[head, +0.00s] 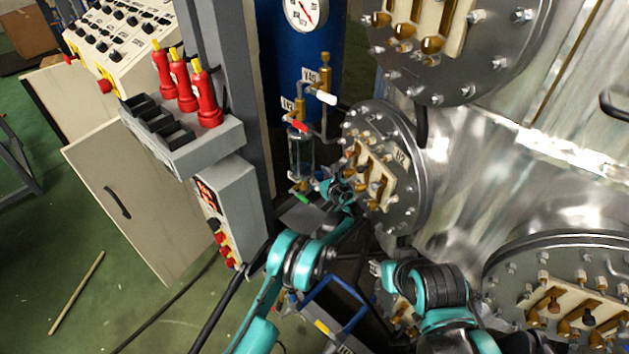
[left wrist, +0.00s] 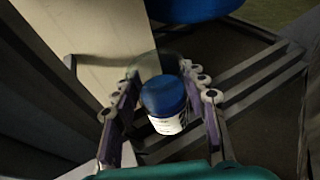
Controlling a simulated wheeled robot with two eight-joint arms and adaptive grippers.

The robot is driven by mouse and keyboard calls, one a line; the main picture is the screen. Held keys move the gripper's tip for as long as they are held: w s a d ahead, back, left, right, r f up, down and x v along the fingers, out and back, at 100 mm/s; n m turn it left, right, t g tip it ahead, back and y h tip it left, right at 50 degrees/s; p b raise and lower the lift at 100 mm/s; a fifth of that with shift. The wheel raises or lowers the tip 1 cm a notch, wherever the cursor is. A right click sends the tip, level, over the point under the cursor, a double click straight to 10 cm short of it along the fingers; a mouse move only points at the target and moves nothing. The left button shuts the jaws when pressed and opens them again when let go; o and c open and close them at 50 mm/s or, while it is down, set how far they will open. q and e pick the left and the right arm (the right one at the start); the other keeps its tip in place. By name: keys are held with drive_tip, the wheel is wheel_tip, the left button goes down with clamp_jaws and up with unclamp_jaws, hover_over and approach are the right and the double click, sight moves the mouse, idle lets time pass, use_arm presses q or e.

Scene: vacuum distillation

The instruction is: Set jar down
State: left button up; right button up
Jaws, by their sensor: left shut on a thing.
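The jar (left wrist: 163,98) shows in the left wrist view, with a blue lid and a white label. It sits between the two fingers of my left gripper (left wrist: 160,80), which is shut on it. A faint, clear round shape shows just behind the lid; I cannot tell what it is. In the head view my left gripper (head: 340,190) is beside the glass cylinder and the flange with the brown terminals. The jar cannot be made out there. My right arm comes in at the lower right, and the state of its gripper is unclear.
The glass cylinder (head: 301,150) with valves and pipes stands close to my left gripper. A round bolted flange (head: 408,150) is just to its right. A grey control box (head: 232,205) is on the left. A blue frame (head: 335,305) is below. Open green floor (head: 120,285) lies at the left.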

sight(322, 169)
use_arm(q)
drive_tip(key=shift+w+d+f+b, duration=0.25)
drive_tip(key=shift+w+d+b, duration=0.05)
drive_tip(key=shift+w+b, duration=0.4)
drive_tip(key=shift+w+d+r+b, duration=0.2)
drive_tip(key=shift+w+d+b, duration=0.1)
drive_tip(key=shift+w+b, duration=0.6)
